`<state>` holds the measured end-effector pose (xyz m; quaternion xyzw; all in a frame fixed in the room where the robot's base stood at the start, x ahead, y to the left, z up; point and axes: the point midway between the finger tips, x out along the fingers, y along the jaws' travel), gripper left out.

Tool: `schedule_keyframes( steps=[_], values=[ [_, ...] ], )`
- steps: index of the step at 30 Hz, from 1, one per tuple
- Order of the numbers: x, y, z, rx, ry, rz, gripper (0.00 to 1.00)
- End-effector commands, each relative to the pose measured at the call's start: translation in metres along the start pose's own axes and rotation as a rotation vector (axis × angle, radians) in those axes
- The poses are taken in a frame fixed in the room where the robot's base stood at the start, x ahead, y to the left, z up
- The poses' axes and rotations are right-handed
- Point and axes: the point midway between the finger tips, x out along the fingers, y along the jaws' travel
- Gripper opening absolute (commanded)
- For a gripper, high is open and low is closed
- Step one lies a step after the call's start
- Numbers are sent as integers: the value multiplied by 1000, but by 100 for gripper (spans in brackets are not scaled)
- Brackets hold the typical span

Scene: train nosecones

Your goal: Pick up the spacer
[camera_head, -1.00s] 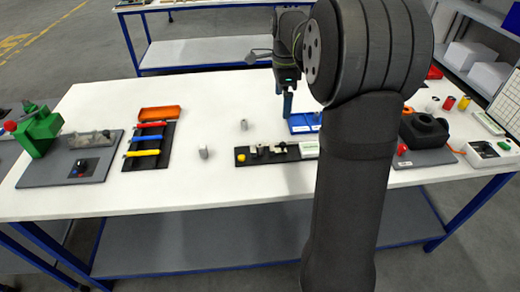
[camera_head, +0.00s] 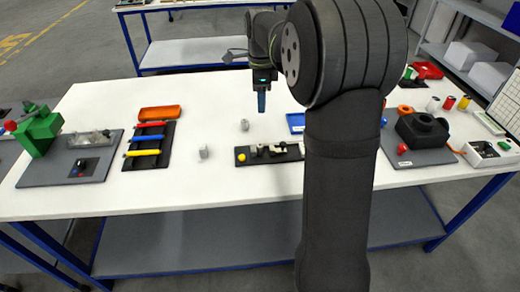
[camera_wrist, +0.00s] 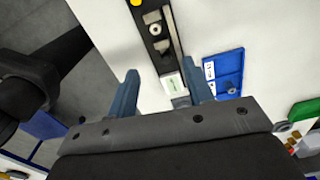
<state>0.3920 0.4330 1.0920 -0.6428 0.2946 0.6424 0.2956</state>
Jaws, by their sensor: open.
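Two small grey parts stand on the white table in the head view: one grey part (camera_head: 244,125) further back and a paler, blockier one (camera_head: 203,153) nearer the front. I cannot tell which, if either, is the spacer. My gripper (camera_head: 262,110) points down, above the table, just right of the rear grey part. In the wrist view my gripper (camera_wrist: 163,85) has its two blue fingers spread apart, with nothing held between them. Neither loose grey part can be made out clearly in the wrist view.
A black rail (camera_head: 285,158) with a yellow knob and small fittings lies in front of my gripper. A blue tray (camera_wrist: 222,72) is right of the rail. A black rack (camera_head: 150,147) with coloured tools and an orange tray (camera_head: 160,113) stand left. Table between is clear.

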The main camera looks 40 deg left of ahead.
Motion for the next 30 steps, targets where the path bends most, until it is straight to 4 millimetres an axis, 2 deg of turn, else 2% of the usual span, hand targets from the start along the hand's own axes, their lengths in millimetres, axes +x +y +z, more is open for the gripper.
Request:
schedule_keyframes(
  steps=[15,25,30],
  values=[
    [101,2,1,4,1,6,47],
    [129,4,2,3,1,4,47],
    [155,10,3,4,1,5,47]
  ],
)
